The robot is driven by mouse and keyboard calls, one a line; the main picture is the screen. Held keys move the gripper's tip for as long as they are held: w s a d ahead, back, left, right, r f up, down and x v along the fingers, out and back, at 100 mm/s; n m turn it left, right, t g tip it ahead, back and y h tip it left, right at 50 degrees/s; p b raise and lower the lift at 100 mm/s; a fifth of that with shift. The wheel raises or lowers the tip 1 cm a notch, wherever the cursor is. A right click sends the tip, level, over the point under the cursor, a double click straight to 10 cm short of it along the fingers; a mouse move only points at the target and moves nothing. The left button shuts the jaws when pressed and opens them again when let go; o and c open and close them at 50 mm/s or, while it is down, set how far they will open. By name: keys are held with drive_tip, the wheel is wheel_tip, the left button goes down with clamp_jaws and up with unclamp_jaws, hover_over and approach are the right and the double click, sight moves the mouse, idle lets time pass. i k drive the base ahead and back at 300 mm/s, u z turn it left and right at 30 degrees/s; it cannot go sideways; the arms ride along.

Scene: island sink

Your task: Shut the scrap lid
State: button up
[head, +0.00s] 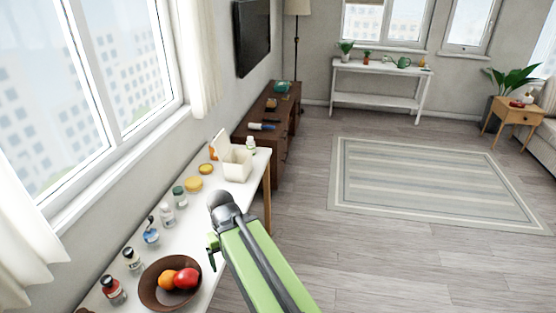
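A cream-white bin (237,165) stands at the far end of the white side table. Its lid (220,146) is tilted up at the bin's left side, so the bin looks open. My green and grey arm reaches in from the bottom, over the table's right edge. A small dark green part at its side, which looks like my gripper (212,250), is on the near side of the bin and well apart from it. I cannot make out its fingertips or whether they are open.
Jars, bottles and yellow lids (194,184) line the white table (207,284) between bin and front. A brown bowl (152,296) of fruit stands near. A small bottle (250,146) stands beside the bin. The wooden floor to the right is clear, with a striped rug (425,180).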

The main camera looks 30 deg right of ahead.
sight(221, 144)
drive_tip(key=z, duration=5.55)
drive_tip(key=i, duration=0.15)
drive_tip(key=z, duration=3.2)
drive_tip(key=k, duration=2.05)
drive_tip(key=z, duration=1.2)
drive_tip(key=i, duration=1)
drive_tip(key=u, duration=0.1)
